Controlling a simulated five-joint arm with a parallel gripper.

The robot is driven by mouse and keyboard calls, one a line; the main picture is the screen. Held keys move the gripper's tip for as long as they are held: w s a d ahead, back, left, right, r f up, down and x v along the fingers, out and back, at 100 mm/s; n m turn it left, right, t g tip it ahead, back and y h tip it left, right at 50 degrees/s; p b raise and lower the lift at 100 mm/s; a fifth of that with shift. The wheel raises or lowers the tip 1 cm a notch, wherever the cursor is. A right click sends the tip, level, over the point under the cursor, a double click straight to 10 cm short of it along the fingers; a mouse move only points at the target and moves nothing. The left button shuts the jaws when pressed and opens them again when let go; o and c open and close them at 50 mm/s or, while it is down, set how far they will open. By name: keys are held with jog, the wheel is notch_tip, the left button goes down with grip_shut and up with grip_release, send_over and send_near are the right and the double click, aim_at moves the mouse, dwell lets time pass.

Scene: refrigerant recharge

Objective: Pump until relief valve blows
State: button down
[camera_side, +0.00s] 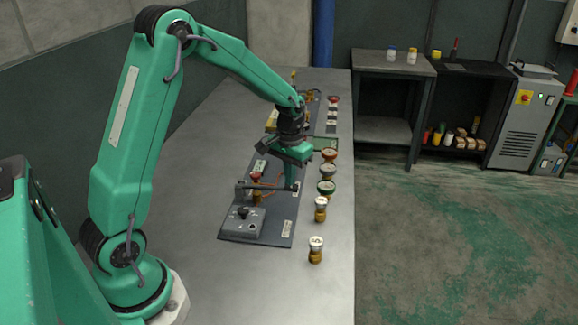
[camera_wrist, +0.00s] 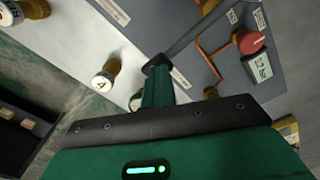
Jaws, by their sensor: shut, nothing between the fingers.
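The pump lever (camera_side: 262,187), a dark grey bar, lies nearly level above the grey panel (camera_side: 272,225) in the side view. It runs to my gripper (camera_side: 292,186). In the wrist view the lever (camera_wrist: 195,36) ends in a dark tip beside my shut green fingers (camera_wrist: 157,72). The fingers are at this end, with nothing between them; whether they touch it I cannot tell. A red cap (camera_wrist: 251,42) and a small display (camera_wrist: 262,67), apparently in bar, sit by copper piping (camera_wrist: 207,62). I cannot single out the relief valve.
A grey control box (camera_side: 243,221) with a black knob sits at the panel's near end. Brass fittings with white tops (camera_side: 316,249) and several round gauges (camera_side: 327,187) line the bench's right side. The bench (camera_side: 285,290) is clear in front.

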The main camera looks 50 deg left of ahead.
jog(key=shift+s+f, duration=0.1)
jog(key=shift+f, duration=0.6)
jog(key=shift+r, duration=2.7)
jog(key=shift+f, duration=0.1)
jog(key=shift+f, duration=2.6)
jog(key=shift+r, duration=2.75)
jog(key=shift+f, duration=0.2)
